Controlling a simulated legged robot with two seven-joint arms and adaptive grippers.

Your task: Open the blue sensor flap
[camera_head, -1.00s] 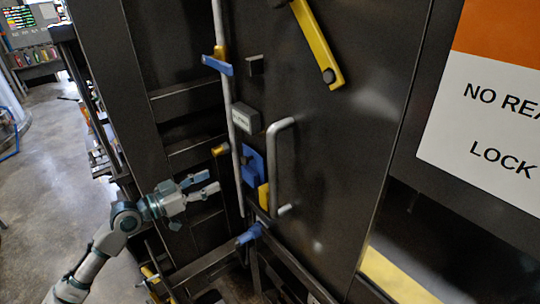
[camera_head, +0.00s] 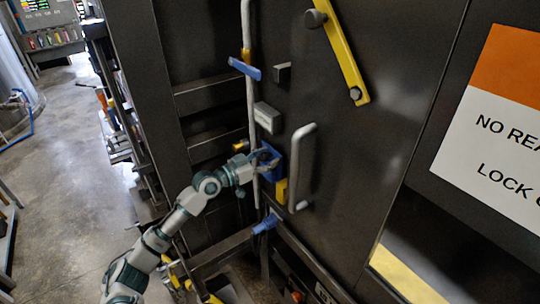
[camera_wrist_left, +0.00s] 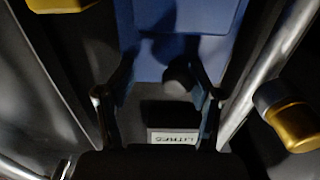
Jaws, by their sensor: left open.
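The blue sensor flap (camera_head: 274,172) is on the dark compactor door, left of the grey bar handle and just above a yellow piece. My left gripper (camera_head: 266,157) is at the flap and hides part of it. In the left wrist view, the blue flap (camera_wrist_left: 190,48) fills the top middle. There my open left gripper (camera_wrist_left: 160,85) has one finger on each side, with the flap's lower part and a dark round knob (camera_wrist_left: 178,80) between them. I cannot tell whether the fingers touch the flap. My right gripper is not in view.
A grey bar handle (camera_head: 303,165) stands close to the right of the flap. A long vertical rod (camera_head: 250,105) with a blue lever (camera_head: 244,69) runs to the left. A grey labelled box (camera_head: 267,117) is above. A yellow lever (camera_head: 342,58) is higher up.

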